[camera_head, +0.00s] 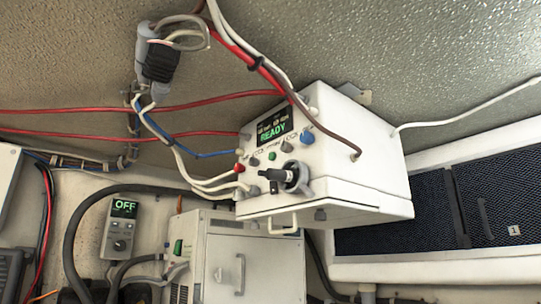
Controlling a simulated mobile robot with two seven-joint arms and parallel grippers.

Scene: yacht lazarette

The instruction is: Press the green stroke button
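A white control box (320,160) is mounted under the sloped ceiling, right of centre, and looks tilted. Its front panel has a dark display (277,127) reading "READY" in green. Below the display is a small green button (272,156), among several small dark knobs. I cannot read the labels, so I cannot tell for sure that it is the stroke button. A black plug or lever in a grey ring (293,177) sits just below it. Neither of my grippers is in view.
Red, blue, white and brown cables run to the box. A grey controller (122,228) reading "OFF" is at lower left. A lower white cabinet (240,262) has a green part (178,248) on its left side. Dark mesh panels (430,210) are at right.

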